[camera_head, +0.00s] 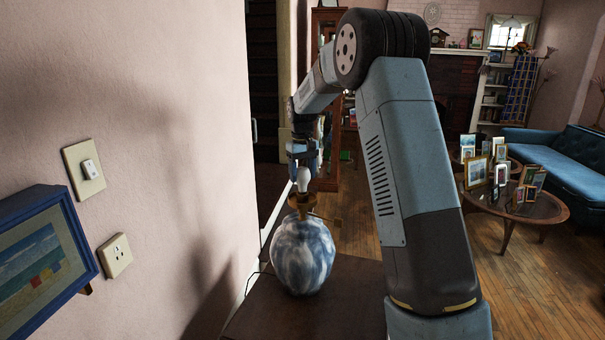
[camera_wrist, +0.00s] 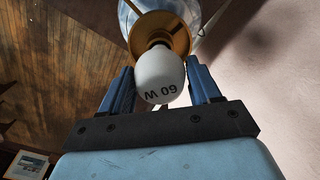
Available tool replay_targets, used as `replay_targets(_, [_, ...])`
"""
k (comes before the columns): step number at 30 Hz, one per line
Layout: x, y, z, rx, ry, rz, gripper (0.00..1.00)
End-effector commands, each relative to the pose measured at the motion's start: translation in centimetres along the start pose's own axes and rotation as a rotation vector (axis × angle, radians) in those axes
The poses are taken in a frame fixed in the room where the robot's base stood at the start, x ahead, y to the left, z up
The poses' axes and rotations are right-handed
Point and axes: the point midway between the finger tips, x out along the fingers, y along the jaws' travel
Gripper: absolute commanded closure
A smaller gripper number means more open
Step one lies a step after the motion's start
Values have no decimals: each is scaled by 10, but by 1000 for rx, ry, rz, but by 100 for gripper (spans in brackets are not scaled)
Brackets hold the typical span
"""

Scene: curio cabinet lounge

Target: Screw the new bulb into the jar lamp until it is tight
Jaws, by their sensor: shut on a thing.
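The jar lamp (camera_head: 302,258) has a round blue-and-white marbled body and stands upright on a dark wooden top. Its brass fitting (camera_head: 301,202) is at the top, and the fitting also shows in the wrist view (camera_wrist: 178,28). The white bulb (camera_head: 304,179) stands upright at the fitting; whether its thread is seated is hidden. In the wrist view the bulb (camera_wrist: 160,75) is marked "60 W" and sits between the two blue fingers. My gripper (camera_wrist: 160,82) is shut on the bulb from above.
The dark wooden top (camera_head: 345,300) has free room right of the lamp. The pink wall, with a light switch (camera_head: 88,169), an outlet (camera_head: 115,256) and a blue-framed picture (camera_head: 40,262), is close on the left. A round table (camera_head: 540,208) with several photo frames stands farther right.

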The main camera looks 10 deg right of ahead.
Motion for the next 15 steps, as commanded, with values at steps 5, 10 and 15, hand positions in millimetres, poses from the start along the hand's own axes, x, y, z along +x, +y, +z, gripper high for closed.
replay_targets(5, [-1,-1,-1,173,2,0,94])
replay_targets(10, [-1,-1,-1,249,2,-1,94])
replay_targets(15, [-1,-1,-1,252,2,-1,94])
